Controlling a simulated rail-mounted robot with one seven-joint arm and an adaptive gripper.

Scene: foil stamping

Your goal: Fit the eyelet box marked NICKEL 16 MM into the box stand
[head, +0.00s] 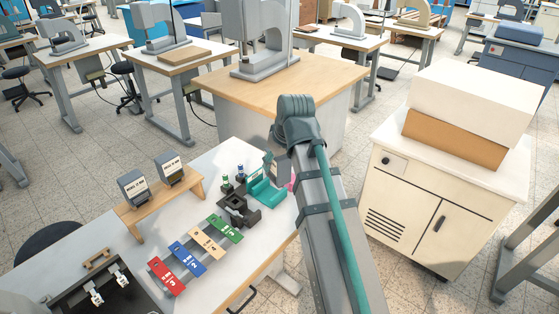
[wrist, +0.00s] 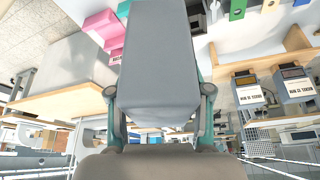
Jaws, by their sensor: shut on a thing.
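My gripper (wrist: 158,105) is shut on a plain grey box (wrist: 155,50) in the wrist view; no label shows on the side facing the camera, so I cannot tell its marking. In the head view my arm hides most of the gripper, and only a small grey part of the box shows beside it. Two other grey eyelet boxes with white labels, a left one (head: 133,188) and a right one (head: 170,167), sit on a wooden riser (head: 162,206). Their print is too small to read surely. A teal holder (head: 264,190) stands on the table below my arm; I cannot tell whether it is the box stand.
Red (head: 167,277), blue (head: 187,258), tan (head: 207,242) and green (head: 225,228) tagged pieces lie in a row. A dark fixture (head: 240,212) stands beside the teal holder, with pink pieces (wrist: 103,25) nearby. A cream cabinet (head: 420,200) stands right of my arm.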

